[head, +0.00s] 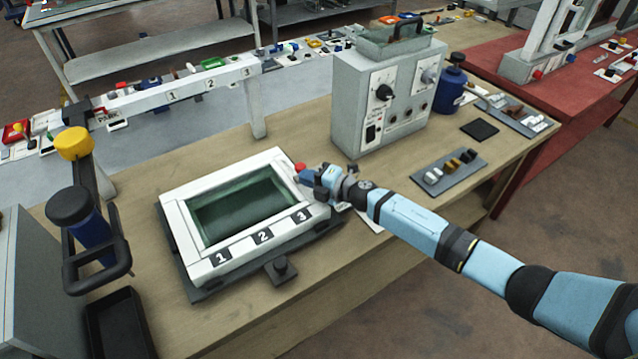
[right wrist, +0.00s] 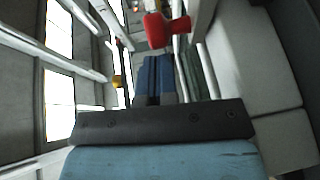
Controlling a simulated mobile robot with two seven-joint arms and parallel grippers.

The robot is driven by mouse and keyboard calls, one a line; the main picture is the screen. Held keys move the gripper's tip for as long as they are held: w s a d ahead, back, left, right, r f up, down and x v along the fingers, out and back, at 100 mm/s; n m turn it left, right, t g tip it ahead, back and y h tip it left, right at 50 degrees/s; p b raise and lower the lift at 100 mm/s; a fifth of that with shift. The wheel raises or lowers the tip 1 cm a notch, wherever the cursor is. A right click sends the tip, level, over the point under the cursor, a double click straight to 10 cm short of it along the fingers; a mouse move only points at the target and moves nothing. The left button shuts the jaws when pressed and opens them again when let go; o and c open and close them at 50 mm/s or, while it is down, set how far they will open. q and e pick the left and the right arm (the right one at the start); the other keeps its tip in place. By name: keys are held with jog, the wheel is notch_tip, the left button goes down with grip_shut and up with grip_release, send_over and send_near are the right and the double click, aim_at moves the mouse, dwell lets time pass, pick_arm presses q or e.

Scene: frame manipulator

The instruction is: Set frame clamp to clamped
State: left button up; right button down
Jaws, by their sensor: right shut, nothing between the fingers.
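The white frame (head: 178,215), marked 1, 2 and 3 along its front edge, lies around a dark green window on a black base on the wooden bench. A small red clamp handle (head: 300,168) sits at the frame's right side. In the right wrist view the red clamp handle (right wrist: 158,30) appears just beyond the fingertips. My right gripper (head: 307,176) is at the handle, shut with nothing between its fingers. Its shut fingers also show in the right wrist view (right wrist: 156,60). I cannot tell whether they touch the handle. My left gripper is not in view.
A grey control box (head: 385,100) stands behind the gripper. A black knob (head: 282,268) sits in front of the frame. A blue bottle with a black handle (head: 92,235) and a black tray (head: 118,325) are at the left. A small switch panel (head: 448,172) lies right of the arm.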

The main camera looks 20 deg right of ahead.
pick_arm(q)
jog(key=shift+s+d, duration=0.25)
pick_arm(e)
jog(key=shift+w+a+r, duration=0.2)
jog(key=shift+w, duration=0.05)
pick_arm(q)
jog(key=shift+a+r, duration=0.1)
pick_arm(e)
jog(key=shift+a+r, duration=0.1)
jog(key=shift+r, duration=0.05)
